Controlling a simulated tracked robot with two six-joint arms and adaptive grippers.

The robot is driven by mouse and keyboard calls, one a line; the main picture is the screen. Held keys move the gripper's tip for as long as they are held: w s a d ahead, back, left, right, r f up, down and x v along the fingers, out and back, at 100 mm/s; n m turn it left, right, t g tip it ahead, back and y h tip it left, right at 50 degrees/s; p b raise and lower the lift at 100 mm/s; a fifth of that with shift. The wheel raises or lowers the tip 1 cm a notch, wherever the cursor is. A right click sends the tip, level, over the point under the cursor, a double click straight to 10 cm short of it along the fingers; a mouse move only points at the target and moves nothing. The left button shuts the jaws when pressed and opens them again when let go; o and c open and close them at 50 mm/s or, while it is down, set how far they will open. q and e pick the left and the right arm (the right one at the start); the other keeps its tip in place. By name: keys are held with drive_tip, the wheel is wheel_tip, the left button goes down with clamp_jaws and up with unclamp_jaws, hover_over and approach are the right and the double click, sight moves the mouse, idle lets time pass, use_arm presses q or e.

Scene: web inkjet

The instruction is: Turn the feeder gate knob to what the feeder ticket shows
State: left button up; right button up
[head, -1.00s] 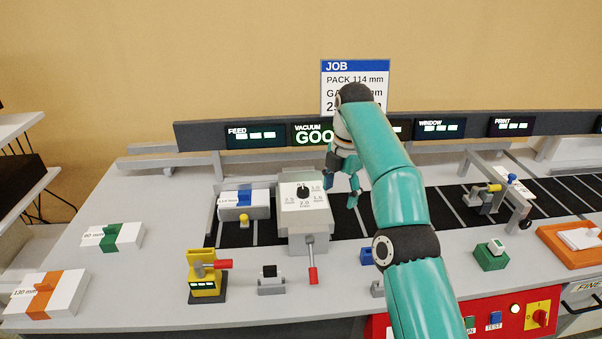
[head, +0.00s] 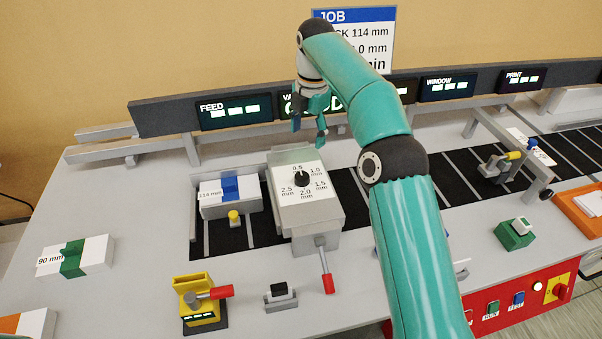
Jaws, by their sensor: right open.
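The feeder gate knob (head: 302,178) is a small black dial on top of the pale feeder box (head: 308,208). Printed marks around it read 0.5, 1.0, 1.5, 2.0 and 2.5 mm. The way the knob points is too small to tell. The job ticket (head: 356,38) stands at the back; my right arm covers its left part, and "CK 114 mm", "0 mm" and "min" show. My right gripper (head: 308,136) is open and empty, fingers down, above and behind the knob, apart from it. My left gripper is not in view.
A red-tipped lever (head: 327,282) sticks out at the feeder's front. Left of the feeder lies a 114 mm pack (head: 230,192). A yellow unit with a red handle (head: 202,298) stands in front. The dark display rail (head: 160,117) runs behind. A 90 mm block (head: 75,257) lies left.

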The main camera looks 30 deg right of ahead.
drive_tip(key=b, duration=0.2)
hover_over(303, 176)
drive_tip(key=f, duration=0.6)
drive_tip(key=shift+s+d, duration=0.1)
drive_tip(key=shift+s, duration=0.1)
drive_tip(key=f, duration=0.8)
drive_tip(key=shift+w+f, duration=0.2)
drive_tip(key=shift+f, duration=0.2)
drive_tip(key=c, duration=1.1)
drive_tip(key=shift+c, duration=0.2)
